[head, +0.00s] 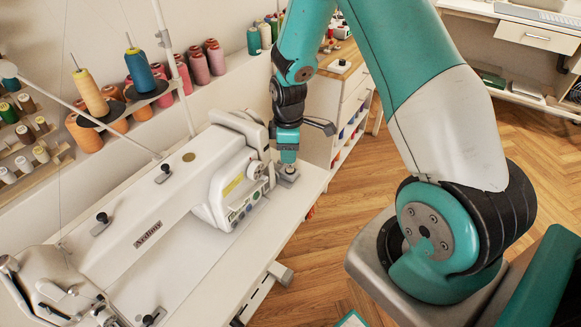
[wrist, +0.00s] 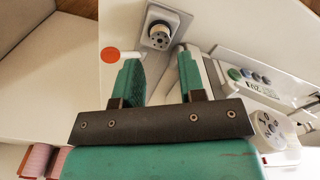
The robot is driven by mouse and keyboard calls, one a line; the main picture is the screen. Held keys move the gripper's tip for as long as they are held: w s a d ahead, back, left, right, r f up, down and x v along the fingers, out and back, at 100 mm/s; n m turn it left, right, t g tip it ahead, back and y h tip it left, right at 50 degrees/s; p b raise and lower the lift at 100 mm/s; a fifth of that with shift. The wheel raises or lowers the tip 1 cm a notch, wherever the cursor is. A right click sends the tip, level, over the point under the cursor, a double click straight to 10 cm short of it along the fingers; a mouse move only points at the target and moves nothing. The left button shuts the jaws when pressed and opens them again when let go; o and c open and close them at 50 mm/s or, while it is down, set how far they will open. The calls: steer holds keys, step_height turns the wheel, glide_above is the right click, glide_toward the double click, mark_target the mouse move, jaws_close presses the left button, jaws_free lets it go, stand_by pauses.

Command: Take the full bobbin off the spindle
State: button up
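The bobbin (wrist: 159,33) shows in the wrist view as a small round metal disc with holes in its face, seated on a grey plate (wrist: 182,22). The spindle itself is hidden by it. In the head view the winder plate (head: 287,176) lies at the right end of the sewing table, beside the machine. My gripper (wrist: 158,56) is open, its two green fingers apart with nothing between them. The bobbin lies just past the fingertips, roughly in line with the gap. In the head view my gripper (head: 288,155) points down right above the winder.
The white sewing machine (head: 150,215) stands close to the left of my gripper, with its handwheel and buttons near. Thread cones (head: 90,93) stand behind it. A white shelf unit (head: 345,105) stands behind the table's end. Wooden floor lies open to the right.

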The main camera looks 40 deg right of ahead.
mark_target(290, 168)
step_height(290, 168, down, 5)
steer(key=shift+r, duration=0.15)
jaws_close()
steer(key=shift+r, duration=0.1)
